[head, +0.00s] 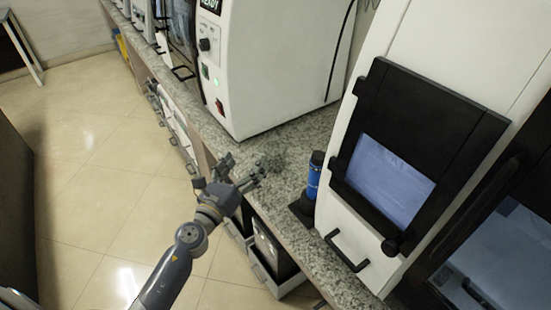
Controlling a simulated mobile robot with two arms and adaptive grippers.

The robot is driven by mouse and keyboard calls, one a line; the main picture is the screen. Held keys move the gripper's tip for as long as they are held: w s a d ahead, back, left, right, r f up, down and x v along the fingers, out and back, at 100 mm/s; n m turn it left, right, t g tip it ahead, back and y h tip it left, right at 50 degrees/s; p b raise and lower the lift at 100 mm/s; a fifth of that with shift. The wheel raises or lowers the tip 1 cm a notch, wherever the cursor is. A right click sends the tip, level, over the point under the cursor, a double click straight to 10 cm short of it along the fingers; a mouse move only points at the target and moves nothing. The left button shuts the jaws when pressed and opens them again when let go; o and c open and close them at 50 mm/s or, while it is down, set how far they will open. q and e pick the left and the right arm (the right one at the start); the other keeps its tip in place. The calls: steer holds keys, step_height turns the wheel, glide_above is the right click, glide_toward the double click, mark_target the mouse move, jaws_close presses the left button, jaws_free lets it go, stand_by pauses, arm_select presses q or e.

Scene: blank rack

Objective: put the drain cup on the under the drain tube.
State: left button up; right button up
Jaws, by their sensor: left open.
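My left gripper (243,169) is open, its fingers spread near the front edge of the granite counter. Nothing shows between the fingers. A blue cylinder with a black top (314,180) stands upright on the counter to the right of the gripper, apart from it, close against the white machine. I cannot tell whether this is the drain cup. No drain tube can be made out. My right gripper is not in view.
The granite counter (290,143) has bare room between a white boxy machine (275,65) and a larger white machine with a dark window frame (420,130). Below the counter, an open drawer (262,268) juts out. Tiled floor lies to the left.

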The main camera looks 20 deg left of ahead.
mark_target(281, 141)
arm_select(q)
steer(key=d+f+m+h, duration=0.1)
steer(key=m, duration=0.1)
steer(key=w+f+m+g+h, duration=0.1)
steer(key=m, duration=0.1)
steer(key=shift+d+f, duration=0.1)
steer(key=shift+d, duration=0.3)
steer(key=shift+w+d+f+m, duration=0.15)
steer(key=shift+w+m, duration=0.1)
steer(key=shift+m, duration=0.25)
steer(key=x, duration=1)
steer(key=shift+d+f, duration=0.1)
steer(key=shift+d, duration=0.2)
steer(key=c, duration=1.1)
